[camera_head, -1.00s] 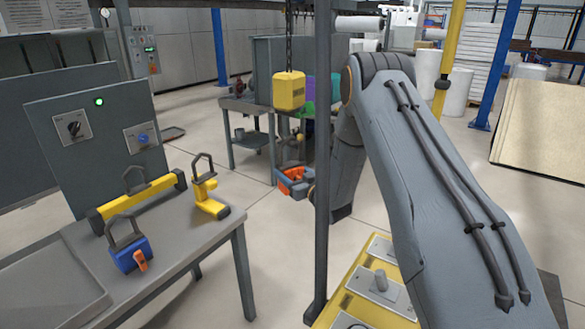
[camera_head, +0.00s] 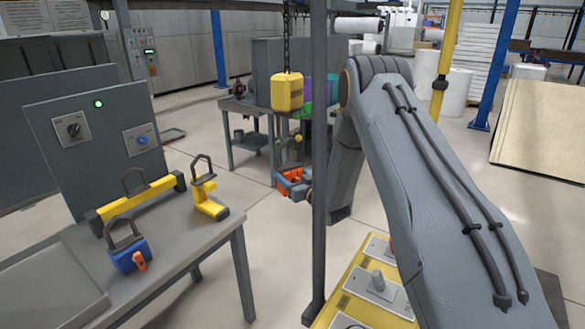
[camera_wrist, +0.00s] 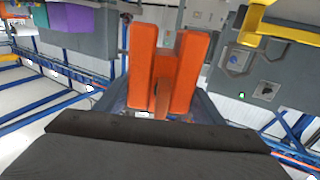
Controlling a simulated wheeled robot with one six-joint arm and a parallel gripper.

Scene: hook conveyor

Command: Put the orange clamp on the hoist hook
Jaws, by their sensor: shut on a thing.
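The orange clamp (camera_head: 290,186) is in the air near the middle of the head view, below the hoist. In the wrist view it fills the upper middle as two thick orange bars (camera_wrist: 143,68). My gripper (camera_wrist: 160,108) is shut on it; its fingers are mostly hidden behind the clamp. The hoist is a yellow block (camera_head: 287,92) hanging on a chain, with a small hook (camera_head: 298,138) under it. The clamp is below the hook and apart from it in the head view. A dark post partly covers my wrist there.
A grey table (camera_head: 190,245) at left holds a yellow beam (camera_head: 138,200), a yellow clamp (camera_head: 208,200) and a blue clamp (camera_head: 128,257) with upright loops. A dark upright post (camera_head: 319,150) stands before my arm. A workbench (camera_head: 243,107) stands behind the hoist. Floor between is clear.

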